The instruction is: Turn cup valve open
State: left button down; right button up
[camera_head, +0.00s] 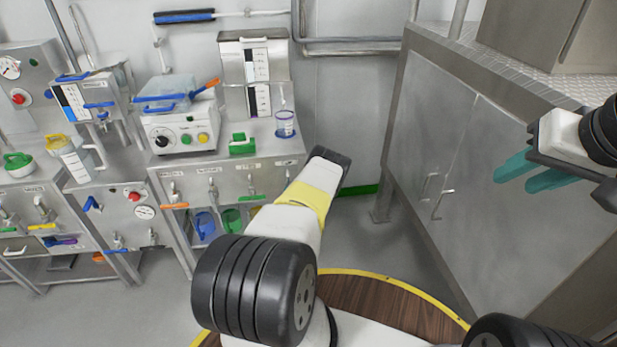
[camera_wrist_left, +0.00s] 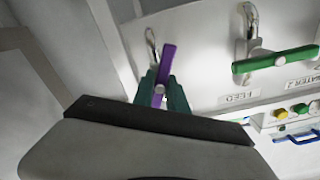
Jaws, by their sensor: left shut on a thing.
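A valve with a purple lever (camera_wrist_left: 168,62) shows in the left wrist view, its lever standing nearly upright in the picture. My left gripper (camera_wrist_left: 161,88) has its teal fingers around the lower part of this lever and is shut on it. I cannot read a label naming it the cup valve. In the head view my left arm reaches toward the bench's right end and hides its own fingers and the purple lever. A clear cup with a purple-blue rim (camera_head: 285,122) stands on the bench there. My right gripper (camera_head: 532,174) is empty in the air, fingers slightly apart.
A green-handled valve (camera_wrist_left: 283,58) sits beside the purple one, near a FEED label (camera_wrist_left: 236,97). A button box (camera_head: 180,125) and a green block (camera_head: 242,145) stand on the bench. A grey metal cabinet (camera_head: 480,170) fills the right. Floor shows between bench and cabinet.

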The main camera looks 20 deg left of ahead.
pick_arm(q)
jog(key=n, duration=0.5)
jog(key=shift+s+f, duration=0.1)
jog(key=shift+n, duration=0.4)
jog(key=c, duration=1.3)
grip_release()
jog(key=v, duration=0.7)
jog(key=shift+s+d, duration=0.2)
jog(key=shift+s, duration=0.15)
